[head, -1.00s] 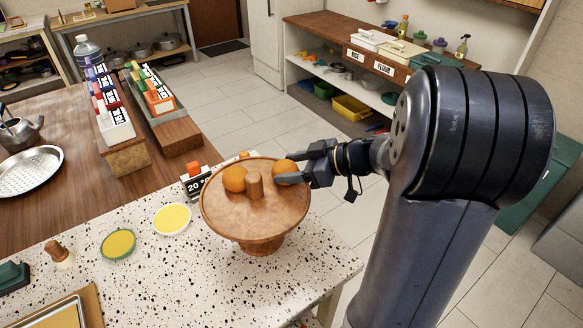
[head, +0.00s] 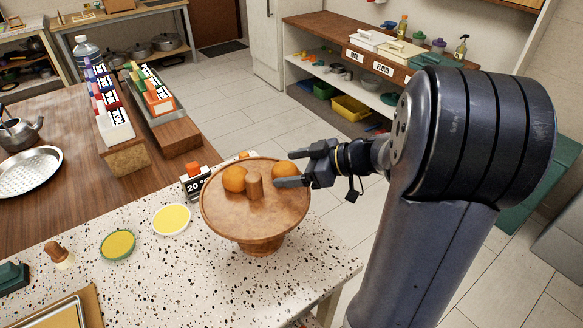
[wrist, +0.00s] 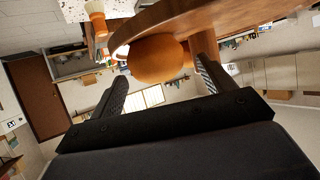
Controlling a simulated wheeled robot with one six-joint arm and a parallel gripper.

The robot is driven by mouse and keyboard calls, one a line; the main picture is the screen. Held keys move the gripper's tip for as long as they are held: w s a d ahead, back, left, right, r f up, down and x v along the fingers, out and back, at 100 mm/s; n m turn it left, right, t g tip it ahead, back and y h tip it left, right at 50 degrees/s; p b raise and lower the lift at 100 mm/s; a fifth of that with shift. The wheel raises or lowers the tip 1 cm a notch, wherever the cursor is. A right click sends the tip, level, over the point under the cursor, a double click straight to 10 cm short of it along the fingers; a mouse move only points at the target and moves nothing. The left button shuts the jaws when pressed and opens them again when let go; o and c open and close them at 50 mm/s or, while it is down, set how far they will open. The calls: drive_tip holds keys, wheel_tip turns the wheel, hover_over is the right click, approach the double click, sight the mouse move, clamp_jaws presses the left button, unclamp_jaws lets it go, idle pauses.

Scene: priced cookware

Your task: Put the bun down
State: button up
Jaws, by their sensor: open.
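Two orange-brown buns sit on a round wooden pedestal stand (head: 255,220). One bun (head: 234,179) is left of the stand's short central peg (head: 254,186). The other bun (head: 285,171) is at the stand's right back edge, partly hidden by my gripper (head: 294,169). In the wrist view this bun (wrist: 156,58) rests against the stand's surface (wrist: 190,14). My gripper is open, with its fingers on either side of that bun. A gap shows between the left finger and the bun; contact at the right finger is unclear.
The stand is on a speckled counter (head: 200,265). A price tag (head: 194,184) stands behind it at left. A yellow disc (head: 171,219) and a green-rimmed disc (head: 118,245) lie to the left. Open floor is beyond the counter at right.

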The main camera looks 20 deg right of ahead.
drive_tip(key=v, duration=1.1)
drive_tip(key=shift+s+d+r, duration=0.15)
drive_tip(key=shift+d, duration=0.15)
